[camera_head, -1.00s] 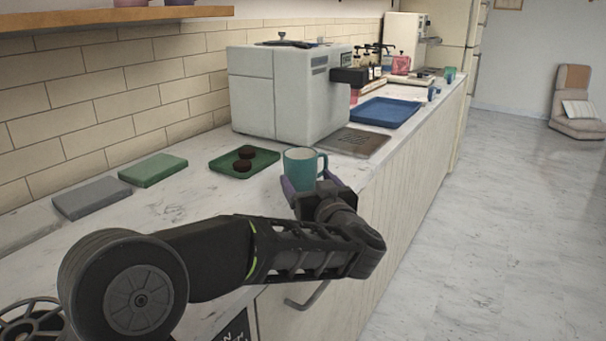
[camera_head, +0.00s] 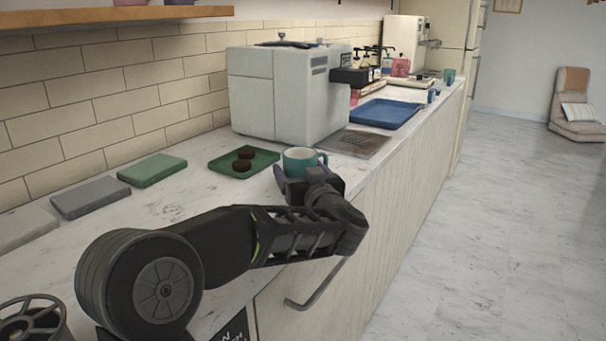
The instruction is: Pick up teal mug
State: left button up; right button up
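The teal mug (camera_head: 298,161) stands near the front edge of the counter, beside the green tray. Its rim and handle show, and its lower part is hidden behind my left gripper (camera_head: 297,183). The gripper is close up against the near side of the mug. One purplish finger shows at the mug's left side; the other is hidden or too dark to make out. I cannot tell whether the fingers touch the mug or have closed on it. My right gripper is not in view.
The green tray (camera_head: 218,162) holds two dark round items (camera_head: 243,159). A white machine (camera_head: 285,95) stands behind the mug, with a metal drip plate (camera_head: 352,144) and blue tray (camera_head: 385,114) beyond. Green (camera_head: 152,170) and grey (camera_head: 90,197) pads lie to the left.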

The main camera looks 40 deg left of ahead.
pick_arm(q)
jog(key=shift+c, duration=0.2)
jog(key=c, duration=1.5)
jog(key=shift+o, duration=0.2)
notch_tip(320, 180, up, 10)
jog(key=p, duration=0.3)
jog(key=shift+p, duration=0.3)
